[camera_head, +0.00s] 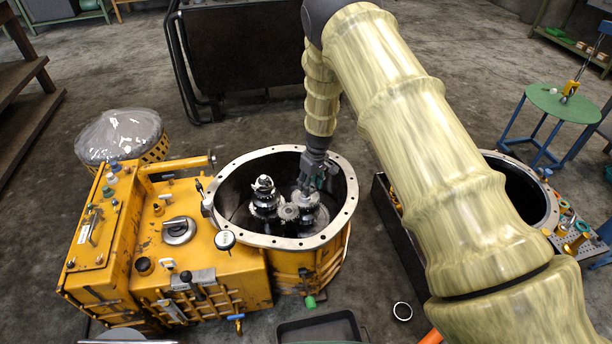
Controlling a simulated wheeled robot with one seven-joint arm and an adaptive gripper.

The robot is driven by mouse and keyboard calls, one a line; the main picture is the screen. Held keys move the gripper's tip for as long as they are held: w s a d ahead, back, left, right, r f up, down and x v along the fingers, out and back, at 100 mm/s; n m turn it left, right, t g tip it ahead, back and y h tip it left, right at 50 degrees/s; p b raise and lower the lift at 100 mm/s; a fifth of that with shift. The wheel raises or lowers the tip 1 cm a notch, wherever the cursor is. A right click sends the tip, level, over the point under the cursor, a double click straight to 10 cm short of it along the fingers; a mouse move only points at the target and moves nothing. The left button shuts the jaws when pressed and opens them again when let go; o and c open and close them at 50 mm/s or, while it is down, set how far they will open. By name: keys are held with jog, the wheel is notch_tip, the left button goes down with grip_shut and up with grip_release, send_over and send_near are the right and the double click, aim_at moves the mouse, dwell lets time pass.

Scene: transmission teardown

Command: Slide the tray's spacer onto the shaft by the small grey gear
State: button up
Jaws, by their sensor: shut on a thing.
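My gripper (310,185) reaches down into the open round end of the yellow housing (322,262). It is shut on a small part, most likely the spacer, which is too small and too covered by the fingers to make out. The fingers are just above the right-hand gear stack (304,205); I cannot tell whether the held part touches its shaft. The small grey gear (289,212) sits just left of that stack. A taller gear stack (264,200) stands farther left. The black tray (290,327) at the bottom edge looks empty in its visible part.
The housing's bolted rim (345,170) surrounds the gears closely. A gauge (225,239) sits at its left edge. A ring (402,311) lies right of the tray. A second round opening (540,190) and small parts are at the right, partly behind my arm.

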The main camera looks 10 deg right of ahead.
jog(key=shift+n, duration=0.7)
jog(key=w+r, duration=0.3)
jog(key=w, duration=0.1)
jog(key=shift+a+b, duration=0.35)
jog(key=shift+b, duration=0.05)
jog(key=shift+s+f+b, duration=0.1)
jog(key=shift+f+b, duration=1.25)
jog(key=shift+f, duration=1.55)
jog(key=shift+f+b, duration=0.75)
jog(key=shift+f, duration=1.25)
jog(key=o, duration=1.6)
jog(key=shift+r, duration=0.1)
jog(key=shift+r+p, duration=2.4)
jog(key=shift+r, duration=1.5)
